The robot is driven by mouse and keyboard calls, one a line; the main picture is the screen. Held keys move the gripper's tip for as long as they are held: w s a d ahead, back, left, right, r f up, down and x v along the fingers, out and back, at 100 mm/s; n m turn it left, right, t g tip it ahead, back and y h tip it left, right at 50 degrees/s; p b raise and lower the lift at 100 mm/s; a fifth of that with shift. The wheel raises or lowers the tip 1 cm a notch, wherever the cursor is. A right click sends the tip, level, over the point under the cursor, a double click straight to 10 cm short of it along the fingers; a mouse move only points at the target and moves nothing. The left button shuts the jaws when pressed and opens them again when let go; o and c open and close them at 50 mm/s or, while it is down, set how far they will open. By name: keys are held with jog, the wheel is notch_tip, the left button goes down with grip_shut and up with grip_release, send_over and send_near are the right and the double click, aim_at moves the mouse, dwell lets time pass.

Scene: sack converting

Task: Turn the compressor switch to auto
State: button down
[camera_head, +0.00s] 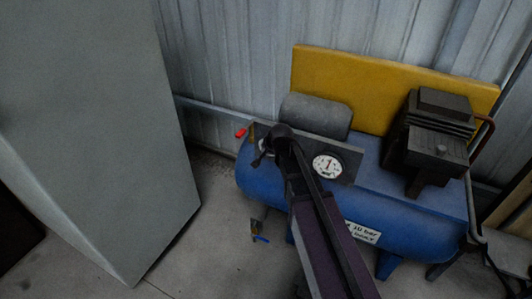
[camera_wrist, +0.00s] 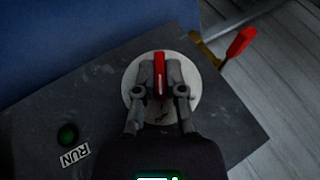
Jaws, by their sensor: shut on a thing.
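In the wrist view the switch is a red bar (camera_wrist: 159,72) on a round pale plate (camera_wrist: 129,92) on the dark panel. My gripper (camera_wrist: 159,66) has its two fingers closed on either side of the red bar, which points up in that view. Dark marks on the plate below the bar are too small to read, and the fingers hide part of the plate. In the head view my gripper (camera_head: 268,147) and arm cover the switch.
A round gauge (camera_head: 327,166) is right of my gripper. A green lamp (camera_wrist: 68,134) sits by a RUN label (camera_wrist: 75,155). A red-handled valve (camera_head: 241,132) is close by on the left.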

jog(key=shift+s, duration=0.15)
dwell(0.3)
jog(key=c, duration=0.7)
grip_release()
jog(key=shift+w+p, duration=0.2)
jog(key=shift+p, duration=0.15)
